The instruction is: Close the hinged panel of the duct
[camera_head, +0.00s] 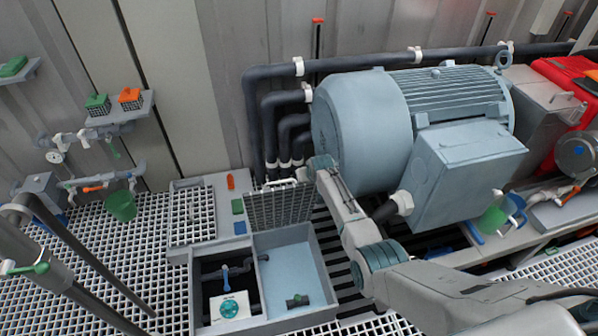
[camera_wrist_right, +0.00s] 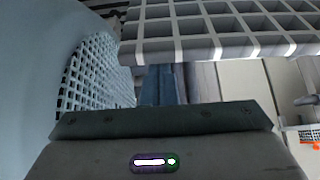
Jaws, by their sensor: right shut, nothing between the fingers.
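The duct (camera_head: 258,238) is an open box set in the floor at the lower middle of the head view, with a dark compartment and a pale blue one. Its hinged panel (camera_head: 280,207), a dark mesh grate, stands raised at the box's back edge. A white handle bar (camera_head: 282,182) shows at its top. My right gripper (camera_head: 304,174) is by the panel's upper right corner, partly hidden by my wrist. In the right wrist view, the shut, empty fingers (camera_wrist_right: 161,84) are beside a thick grate (camera_wrist_right: 220,35); contact cannot be told. My left gripper is out of view.
A large blue motor (camera_head: 400,125) stands close to the right of my right forearm. Dark pipes (camera_head: 265,110) run behind along the wall. A green bucket (camera_head: 121,206) and valve piping (camera_head: 105,180) are at the left. White grating (camera_head: 130,250) covers the floor there.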

